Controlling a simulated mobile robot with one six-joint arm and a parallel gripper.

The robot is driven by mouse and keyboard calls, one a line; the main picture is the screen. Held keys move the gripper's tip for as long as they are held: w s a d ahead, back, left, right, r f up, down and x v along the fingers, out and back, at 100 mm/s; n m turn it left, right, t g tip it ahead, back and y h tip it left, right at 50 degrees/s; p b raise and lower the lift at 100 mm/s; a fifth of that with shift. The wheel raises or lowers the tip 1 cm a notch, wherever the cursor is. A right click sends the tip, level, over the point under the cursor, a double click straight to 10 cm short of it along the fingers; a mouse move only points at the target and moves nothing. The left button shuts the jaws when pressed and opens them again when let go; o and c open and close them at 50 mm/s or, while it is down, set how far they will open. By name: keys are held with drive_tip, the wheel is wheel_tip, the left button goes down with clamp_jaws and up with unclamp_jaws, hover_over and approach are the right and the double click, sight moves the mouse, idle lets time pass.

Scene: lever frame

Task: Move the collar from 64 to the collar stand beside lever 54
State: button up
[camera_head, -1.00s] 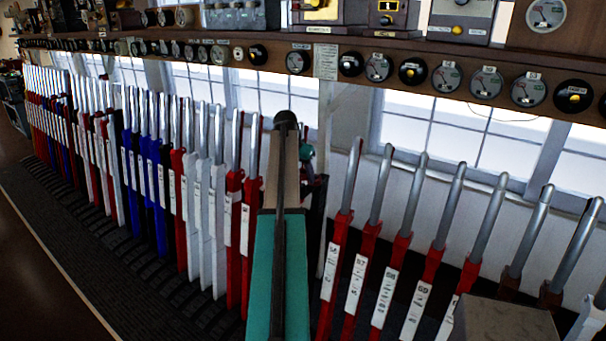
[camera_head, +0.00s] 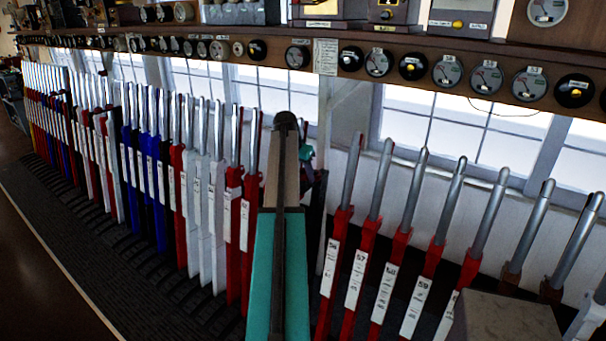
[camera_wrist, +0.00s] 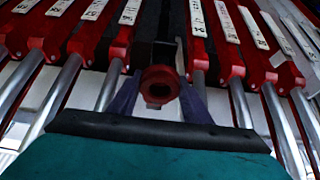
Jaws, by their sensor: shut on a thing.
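A red ring-shaped collar (camera_wrist: 160,86) sits between the dark purple fingers of my gripper (camera_wrist: 159,98) in the wrist view, its round opening facing the camera. The gripper is shut on it. Red levers with white number plates stand on both sides of the collar, with a dark gap behind it. In the head view, my teal arm covers the middle of the lever row, and only a small teal and dark part of the wrist end shows beside it. The collar, lever 54 and its collar stand cannot be made out there.
Red levers (camera_head: 363,267) with plates about 57 to 59 stand right of my arm. Red, white and blue levers (camera_head: 153,185) run off to the left. A shelf (camera_head: 440,50) with dials crosses above. The dark floor (camera_head: 35,270) at lower left is clear.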

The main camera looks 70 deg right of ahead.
sight(303, 187)
drive_tip(key=shift+f+b, duration=0.75)
drive_tip(key=shift+f, duration=1.1)
idle(0.3)
drive_tip(key=o, duration=1.2)
drive_tip(key=shift+r, duration=0.1)
drive_tip(key=p+v, duration=0.4)
drive_tip(key=v, duration=0.5)
idle(0.9)
drive_tip(key=shift+r, duration=0.1)
idle(0.3)
drive_tip(key=shift+b+v, duration=2.15)
drive_tip(key=shift+v, duration=4.65)
